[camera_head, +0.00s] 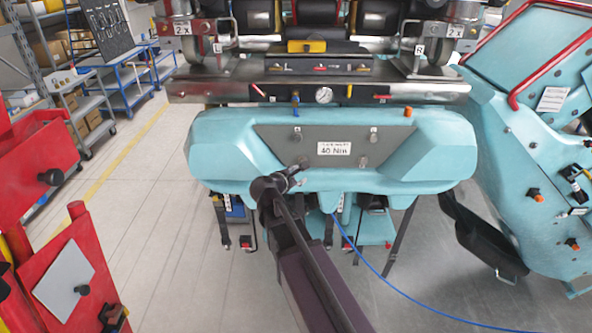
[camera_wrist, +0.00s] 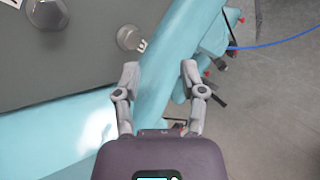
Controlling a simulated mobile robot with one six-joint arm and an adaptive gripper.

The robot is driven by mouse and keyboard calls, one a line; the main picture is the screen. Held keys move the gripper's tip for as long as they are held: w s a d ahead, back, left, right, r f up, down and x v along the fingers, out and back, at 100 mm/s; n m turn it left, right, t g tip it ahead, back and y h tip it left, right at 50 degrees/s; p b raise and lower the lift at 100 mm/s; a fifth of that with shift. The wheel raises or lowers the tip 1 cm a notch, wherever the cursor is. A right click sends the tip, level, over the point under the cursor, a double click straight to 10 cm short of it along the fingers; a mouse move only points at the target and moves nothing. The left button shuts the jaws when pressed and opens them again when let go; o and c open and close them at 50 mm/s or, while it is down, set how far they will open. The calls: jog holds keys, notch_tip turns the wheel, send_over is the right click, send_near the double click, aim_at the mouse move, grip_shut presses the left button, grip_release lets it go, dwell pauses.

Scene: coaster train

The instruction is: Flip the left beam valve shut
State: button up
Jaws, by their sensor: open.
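On the metal beam (camera_head: 200,90) of the coaster train, a small red lever (camera_head: 258,90) is at the left. It slants down to the right, and I take it for the left beam valve. Another red lever (camera_head: 383,97) lies level further right on the beam. My gripper (camera_head: 301,168) is in front of the turquoise front cover (camera_head: 215,150), below the beam and lower right of the left lever. In the wrist view my gripper (camera_wrist: 160,72) is open and empty, over the cover's turquoise edge (camera_wrist: 155,95). No red beam lever can be made out there.
A round gauge (camera_head: 324,95) and a blue fitting (camera_head: 295,103) sit on the beam between the levers. A blue hose (camera_head: 375,268) runs along the floor. Red panels (camera_head: 60,255) stand at left, a turquoise car body (camera_head: 515,140) at right.

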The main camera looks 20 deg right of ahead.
jog(key=s+a+f+m+g+y+b, duration=0.1)
jog(key=s+f+m+g+y+b, duration=0.35)
jog(key=s+f+m, duration=0.75)
jog(key=s+a+f+m+g+y+b, duration=0.2)
jog(key=s+a+f+m+g+y, duration=0.2)
jog(key=s+a+f+m+y, duration=0.2)
jog(key=shift+s+a+f, duration=0.75)
jog(key=shift+s, duration=0.35)
jog(key=shift+g, duration=0.25)
